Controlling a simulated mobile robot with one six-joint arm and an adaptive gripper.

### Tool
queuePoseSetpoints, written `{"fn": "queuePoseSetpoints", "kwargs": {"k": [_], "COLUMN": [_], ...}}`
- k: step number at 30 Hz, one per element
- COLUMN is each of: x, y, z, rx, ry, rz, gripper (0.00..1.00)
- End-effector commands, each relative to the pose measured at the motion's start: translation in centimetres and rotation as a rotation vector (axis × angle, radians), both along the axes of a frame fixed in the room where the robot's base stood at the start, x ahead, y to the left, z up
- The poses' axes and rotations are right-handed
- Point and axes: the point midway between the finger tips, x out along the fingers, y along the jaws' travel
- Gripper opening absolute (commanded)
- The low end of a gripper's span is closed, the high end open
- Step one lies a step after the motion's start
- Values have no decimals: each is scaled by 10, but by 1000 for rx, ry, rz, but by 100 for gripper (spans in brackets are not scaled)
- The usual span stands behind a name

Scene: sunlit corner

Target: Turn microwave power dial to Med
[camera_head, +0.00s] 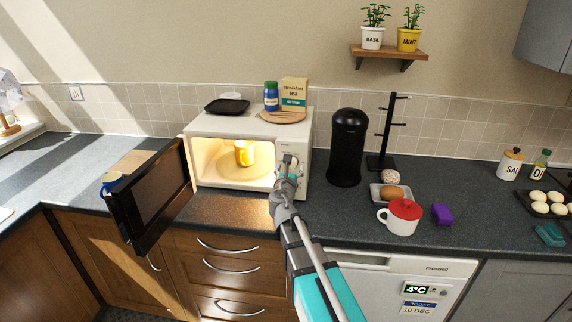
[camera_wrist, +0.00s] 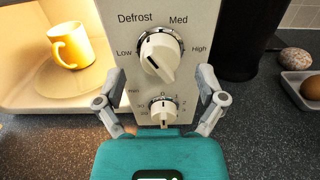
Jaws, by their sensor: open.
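The white microwave (camera_head: 227,124) stands on the counter with its dark door (camera_head: 150,195) swung open to the left. Its power dial (camera_wrist: 160,54) is a cream knob with a raised ridge, ringed by Low, Defrost, Med and High. The ridge slants from upper left to lower right; I cannot tell which end is the pointer. A smaller numbered dial (camera_wrist: 163,111) sits below it. My gripper (camera_wrist: 160,76) is open in front of the panel, one finger on each side of the dials, apparently touching neither. In the head view my gripper (camera_head: 285,180) partly hides the panel.
A yellow mug (camera_head: 244,153) stands on the turntable in the lit microwave. A tea box (camera_head: 294,93) and blue jar (camera_head: 271,96) stand on top.

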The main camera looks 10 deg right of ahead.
Motion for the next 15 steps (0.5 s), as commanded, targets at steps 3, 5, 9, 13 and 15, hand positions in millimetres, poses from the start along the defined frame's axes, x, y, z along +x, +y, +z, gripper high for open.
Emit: {"fn": "queuePoseSetpoints", "kwargs": {"k": [3, 5, 9, 13, 15], "x": [4, 5, 6, 5, 5], "y": [-2, -2, 0, 3, 4], "z": [0, 0, 0, 0, 0], "rx": [0, 0, 0, 0, 0], "ry": [0, 0, 0, 0, 0], "rz": [1, 2, 7, 11, 13], "gripper": [89, 89, 89, 89, 89]}}
